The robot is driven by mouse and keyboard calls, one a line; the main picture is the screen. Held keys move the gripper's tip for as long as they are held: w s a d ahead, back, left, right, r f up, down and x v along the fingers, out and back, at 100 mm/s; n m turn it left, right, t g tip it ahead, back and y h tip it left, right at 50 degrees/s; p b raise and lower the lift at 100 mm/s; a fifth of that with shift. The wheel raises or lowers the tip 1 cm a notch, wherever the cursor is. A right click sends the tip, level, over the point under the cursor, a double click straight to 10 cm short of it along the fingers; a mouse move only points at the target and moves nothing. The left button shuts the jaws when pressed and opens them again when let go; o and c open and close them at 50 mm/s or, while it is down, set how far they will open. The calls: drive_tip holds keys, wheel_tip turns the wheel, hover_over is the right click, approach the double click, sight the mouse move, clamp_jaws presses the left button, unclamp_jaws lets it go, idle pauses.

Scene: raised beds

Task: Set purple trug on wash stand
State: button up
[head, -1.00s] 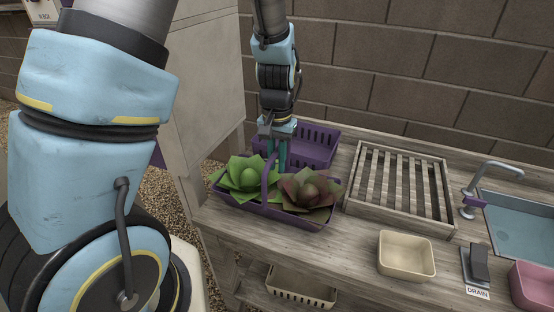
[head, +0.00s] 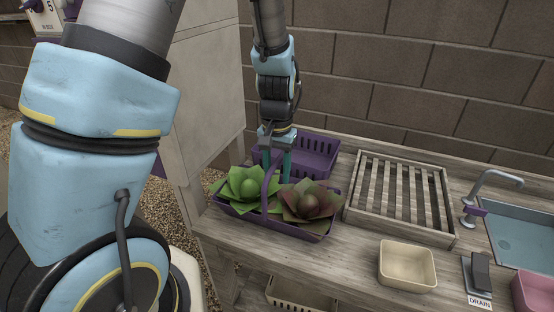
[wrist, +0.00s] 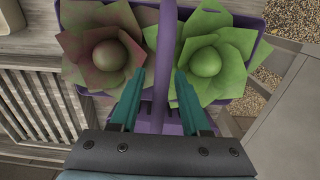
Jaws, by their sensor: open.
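The purple trug (head: 318,229) stands on the left end of the wooden wash stand (head: 357,262). It holds a green leafy head (head: 243,187) on the left and a reddish-brown one (head: 306,203) on the right. Its arched handle (head: 267,187) rises between them. My gripper (head: 276,174) is open, pointing down at the handle. In the wrist view the teal fingers (wrist: 158,82) are apart, one on each side of the handle (wrist: 166,60), with gaps showing.
A purple slotted crate (head: 313,150) sits just behind the trug. A slatted wooden rack (head: 401,236), a cream tub (head: 407,282), a drain pedal (head: 478,274) and a sink (head: 521,235) lie to the right. A block wall is behind.

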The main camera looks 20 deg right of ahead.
wheel_tip(320, 180, up, 12)
drive_tip(key=shift+f+b, duration=0.1)
drive_tip(key=shift+b, duration=0.7)
drive_tip(key=a+f+n, duration=0.1)
drive_tip(key=a+n, duration=0.2)
drive_tip(key=a, duration=0.9)
drive_tip(key=a+f+n+t, duration=0.1)
drive_tip(key=a+f+n, duration=0.1)
drive_tip(key=a, duration=1)
drive_tip(key=shift+s+a+f+n+t, duration=0.25)
drive_tip(key=shift+s+f+n+t, duration=0.1)
drive_tip(key=shift+n, duration=0.55)
